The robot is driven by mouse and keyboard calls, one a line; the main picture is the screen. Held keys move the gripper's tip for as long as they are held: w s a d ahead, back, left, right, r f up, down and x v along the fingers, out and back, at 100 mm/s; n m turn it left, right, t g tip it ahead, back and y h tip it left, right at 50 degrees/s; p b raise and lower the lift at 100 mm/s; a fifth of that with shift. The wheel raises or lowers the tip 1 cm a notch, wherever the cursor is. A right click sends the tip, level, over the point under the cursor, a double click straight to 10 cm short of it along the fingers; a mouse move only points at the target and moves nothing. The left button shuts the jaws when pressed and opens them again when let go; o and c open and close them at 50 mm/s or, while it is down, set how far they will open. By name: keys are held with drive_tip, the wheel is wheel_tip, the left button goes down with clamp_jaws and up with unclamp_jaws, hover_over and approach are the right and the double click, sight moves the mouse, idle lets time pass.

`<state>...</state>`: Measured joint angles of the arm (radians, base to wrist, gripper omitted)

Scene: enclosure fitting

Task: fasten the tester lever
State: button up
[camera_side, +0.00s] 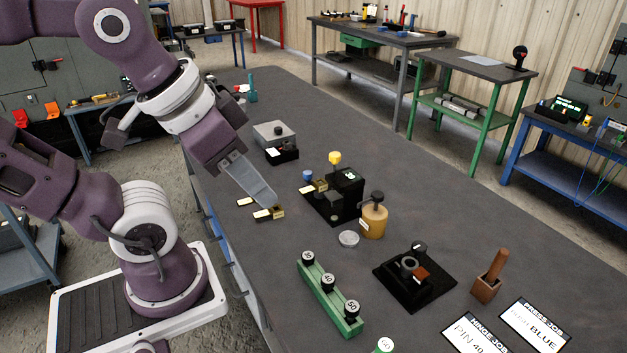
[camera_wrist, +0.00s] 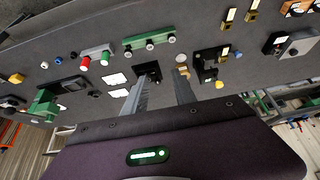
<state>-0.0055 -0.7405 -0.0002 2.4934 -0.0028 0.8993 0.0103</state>
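The tester seems to be the black unit (camera_side: 347,208) with a small green-lit display, mid-table. A brass piece with a white face (camera_side: 315,186) sits at the unit's left side. In the wrist view the unit (camera_wrist: 206,68) and yellow knob (camera_wrist: 219,85) lie right of my fingers. How the lever is fastened is too small to tell.
Two loose brass pieces (camera_side: 270,214) (camera_side: 246,202) lie left of the tester. A green block with black knobs (camera_side: 325,296), a black fixture (camera_side: 415,280) and a grey box (camera_side: 273,135) are farther off.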

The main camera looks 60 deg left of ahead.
drive_tip(key=shift+m+g, duration=0.5)
drive_tip(key=w+a, duration=0.1)
drive_tip(key=w, duration=0.2)
drive_tip(key=w+a+r, duration=0.1)
drive_tip(key=w, duration=0.3)
drive_tip(key=w+a+r, duration=0.1)
drive_tip(key=w, duration=0.2)
drive_tip(key=shift+w+a, duration=0.3)
drive_tip(key=shift+w, duration=0.05)
clamp_jaws()
drive_tip(key=w+a+f+m, duration=0.1)
drive_tip(key=w+a+f, duration=0.3)
drive_tip(key=w+a, duration=0.4)
drive_tip(key=w+a+f, duration=0.4)
drive_tip(key=w+a, duration=0.3)
drive_tip(key=a, duration=0.2)
drive_tip(key=w+a+f+m+g+h, duration=0.1)
drive_tip(key=w+a+f, duration=0.1)
drive_tip(key=a+f, duration=0.6)
drive_tip(key=shift+w+a, duration=0.3)
drive_tip(key=shift+a, duration=0.8)
